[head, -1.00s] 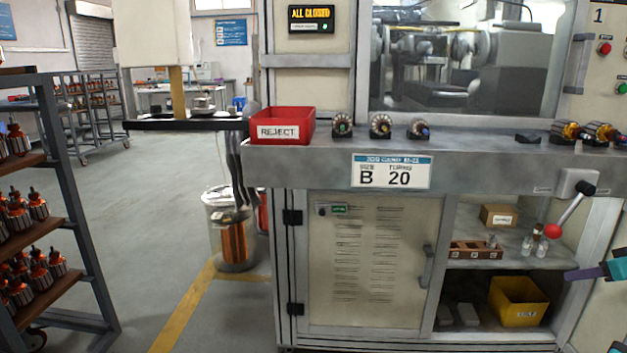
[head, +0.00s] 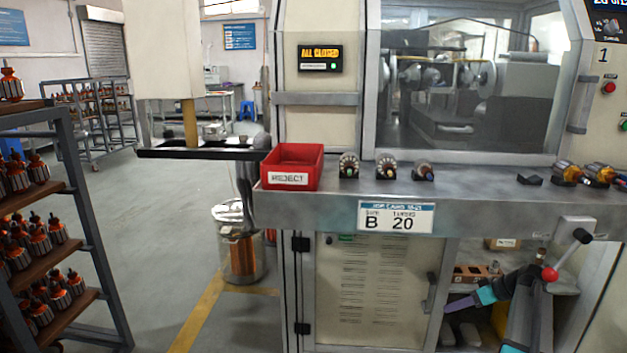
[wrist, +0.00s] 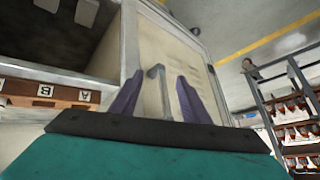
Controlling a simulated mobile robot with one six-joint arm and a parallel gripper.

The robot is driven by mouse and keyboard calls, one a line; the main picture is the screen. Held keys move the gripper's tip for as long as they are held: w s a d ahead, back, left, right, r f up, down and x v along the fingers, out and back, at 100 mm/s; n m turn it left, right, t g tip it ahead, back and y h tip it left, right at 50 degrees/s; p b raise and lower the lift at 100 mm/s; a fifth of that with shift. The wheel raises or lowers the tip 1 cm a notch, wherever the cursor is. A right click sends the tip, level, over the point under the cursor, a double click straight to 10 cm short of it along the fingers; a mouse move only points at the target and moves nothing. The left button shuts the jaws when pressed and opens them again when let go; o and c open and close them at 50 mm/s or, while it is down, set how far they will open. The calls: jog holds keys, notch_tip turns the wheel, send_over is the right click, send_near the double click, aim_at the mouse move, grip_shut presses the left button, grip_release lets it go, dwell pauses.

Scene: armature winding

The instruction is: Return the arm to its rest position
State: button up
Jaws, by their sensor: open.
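My gripper (head: 449,305) is at the lower right of the head view, with purple fingers and a teal body, in front of the open cabinet shelves. It is open and holds nothing. In the wrist view my gripper (wrist: 158,85) has its two fingers spread apart. The grey handle (wrist: 163,92) of the cabinet door shows between and beyond them; I cannot tell how far off it is. My arm passes near the red-knobbed lever (head: 550,273); whether they touch is unclear.
The beige cabinet door (head: 365,290) is shut. A wooden box (head: 475,272) stands on the shelf beside it; a yellow bin (head: 498,321) below is partly hidden. A red reject tray (head: 290,180) and several armatures line the bench (head: 470,200). Open floor lies to the left.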

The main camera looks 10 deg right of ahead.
jog(key=a+f+n+g+y+p, duration=0.1)
jog(key=a+f+g+p, duration=0.2)
jog(key=a, duration=0.8)
jog(key=a+f+n+g+y+p, duration=0.1)
jog(key=a+f+p, duration=0.4)
jog(key=a, duration=0.6)
jog(key=s+a+f+g+p, duration=0.2)
jog(key=s+a+f, duration=0.1)
jog(key=a, duration=0.4)
jog(key=s+a+f+g+p, duration=0.1)
jog(key=s+a+f+p, duration=0.2)
jog(key=a, duration=0.5)
jog(key=s+a+f+g+h+p, duration=0.1)
jog(key=s+a+f+g+p, duration=0.1)
jog(key=s+a, duration=0.45)
jog(key=s+a+f+g+h+p, duration=0.1)
jog(key=s+a+f+g+p, duration=0.2)
jog(key=s, duration=0.6)
jog(key=s+d+m+h+p, duration=0.2)
jog(key=s+m+h, duration=0.2)
jog(key=s, duration=0.9)
jog(key=shift+s+m, duration=0.25)
jog(key=shift+m, duration=0.05)
